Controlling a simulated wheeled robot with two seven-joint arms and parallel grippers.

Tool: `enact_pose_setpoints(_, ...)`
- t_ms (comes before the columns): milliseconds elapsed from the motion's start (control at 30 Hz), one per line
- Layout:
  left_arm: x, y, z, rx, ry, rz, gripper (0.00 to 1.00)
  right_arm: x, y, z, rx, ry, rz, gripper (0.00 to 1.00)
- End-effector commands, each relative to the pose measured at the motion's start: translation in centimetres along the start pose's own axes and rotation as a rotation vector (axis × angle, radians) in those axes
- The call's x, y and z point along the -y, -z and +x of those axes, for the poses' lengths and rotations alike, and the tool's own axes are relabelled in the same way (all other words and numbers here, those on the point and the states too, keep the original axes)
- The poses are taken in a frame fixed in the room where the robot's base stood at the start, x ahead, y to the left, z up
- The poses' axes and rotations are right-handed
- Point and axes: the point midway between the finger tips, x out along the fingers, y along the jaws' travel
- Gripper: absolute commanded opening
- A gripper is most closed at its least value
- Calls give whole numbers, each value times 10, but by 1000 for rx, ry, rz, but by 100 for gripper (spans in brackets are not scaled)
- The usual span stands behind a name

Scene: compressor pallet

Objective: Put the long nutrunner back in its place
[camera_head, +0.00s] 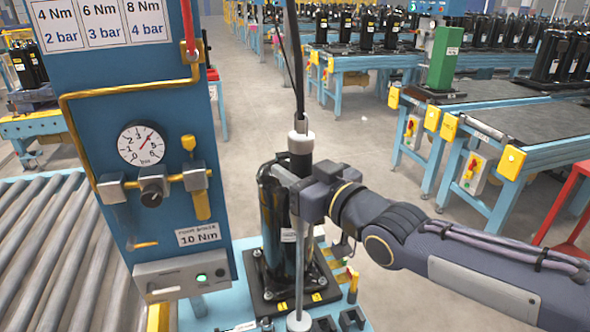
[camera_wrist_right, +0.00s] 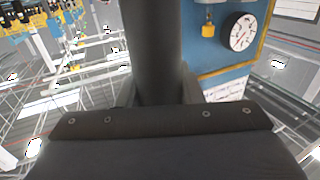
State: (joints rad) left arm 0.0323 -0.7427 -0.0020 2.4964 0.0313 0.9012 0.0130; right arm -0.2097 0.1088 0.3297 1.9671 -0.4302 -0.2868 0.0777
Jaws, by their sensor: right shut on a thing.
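The long nutrunner (camera_head: 300,163) hangs upright from a black cable, with a white collar near its top and a thin metal shaft running down to a pale round end (camera_head: 299,321) low in the head view. My right gripper (camera_head: 300,195) is shut on its body from the right side. In the right wrist view the nutrunner (camera_wrist_right: 152,45) is a thick dark cylinder rising between my fingers. The shaft stands in front of a black compressor (camera_head: 272,215), partly covering it; I cannot tell whether its lower end touches anything. My left gripper is out of view.
A blue panel (camera_head: 160,90) with a pressure gauge (camera_head: 141,144), yellow pipe and regulator stands close on the left. The compressor stands on a light-blue pallet (camera_head: 250,244) with small fittings. A roller conveyor (camera_head: 45,235) is at far left. Blue tables (camera_head: 520,135) stand at right.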

Motion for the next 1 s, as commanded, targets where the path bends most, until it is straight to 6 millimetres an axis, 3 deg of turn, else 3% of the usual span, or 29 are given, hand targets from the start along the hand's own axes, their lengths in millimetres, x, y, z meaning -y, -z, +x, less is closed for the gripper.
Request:
enact_pose_setpoints(233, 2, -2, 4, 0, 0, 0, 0, 0, 0, 0, -11, 0, -2, 0)
enact_pose_setpoints(267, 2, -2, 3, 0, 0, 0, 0, 0, 0, 0, -11, 0, -2, 36)
enact_pose_setpoints(433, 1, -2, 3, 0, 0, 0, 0, 0, -1, 0, -7, 0, -1, 58)
enact_pose_setpoints(767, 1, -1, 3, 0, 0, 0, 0, -1, -6, -4, 5, -1, -1, 59)
enact_pose_setpoints(1000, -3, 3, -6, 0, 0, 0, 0, -1, 0, -40, -1, -4, -4, 59)
